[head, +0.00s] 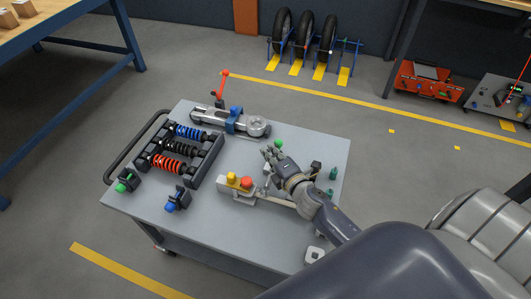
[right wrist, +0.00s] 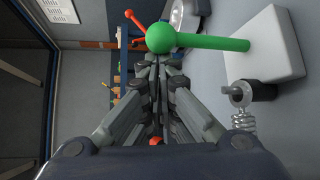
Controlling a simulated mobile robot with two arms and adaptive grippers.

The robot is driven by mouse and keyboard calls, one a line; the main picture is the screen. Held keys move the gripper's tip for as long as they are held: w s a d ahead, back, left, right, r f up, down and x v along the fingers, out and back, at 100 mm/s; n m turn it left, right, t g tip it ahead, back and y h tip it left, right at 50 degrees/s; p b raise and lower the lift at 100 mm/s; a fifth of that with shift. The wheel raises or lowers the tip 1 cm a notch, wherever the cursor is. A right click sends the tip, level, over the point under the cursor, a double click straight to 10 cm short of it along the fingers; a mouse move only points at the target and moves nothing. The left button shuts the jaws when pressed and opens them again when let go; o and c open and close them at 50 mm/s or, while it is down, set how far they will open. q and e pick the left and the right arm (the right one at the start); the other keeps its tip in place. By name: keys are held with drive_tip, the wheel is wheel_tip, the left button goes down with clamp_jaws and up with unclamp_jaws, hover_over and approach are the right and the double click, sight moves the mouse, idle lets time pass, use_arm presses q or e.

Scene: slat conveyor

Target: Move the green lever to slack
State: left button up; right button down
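The green lever has a round green ball (right wrist: 160,38) on a green rod (right wrist: 215,42) that rises from a pale block (right wrist: 268,50) in the right wrist view. In the head view its green ball (head: 278,143) shows just beyond my right gripper (head: 269,154); the rod is mostly hidden there. My right gripper (right wrist: 157,66) looks shut, its fingers together with nothing seen between them. The ball is just past the fingertips; I cannot tell whether they touch. No slack marking can be read. My left gripper is out of view.
The grey cart top (head: 240,225) carries a rack of coloured springs (head: 180,150), a clamp with a red handle (head: 222,85), a block with yellow and red knobs (head: 238,184), a green-knobbed block (head: 126,182) and a blue-knobbed block (head: 177,200). Its front middle is clear.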

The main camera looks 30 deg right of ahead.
drive_tip(key=shift+s+d, duration=1.1)
drive_tip(key=shift+s, duration=0.1)
drive_tip(key=shift+s+d+f, duration=0.3)
drive_tip(key=shift+s+d, duration=0.2)
drive_tip(key=shift+s, duration=0.1)
drive_tip(key=shift+s+d+f, duration=0.25)
drive_tip(key=shift+s+d, duration=0.2)
drive_tip(key=shift+s, duration=0.1)
drive_tip(key=shift+d, duration=0.1)
drive_tip(key=shift+s, duration=0.1)
drive_tip(key=v, duration=1.2)
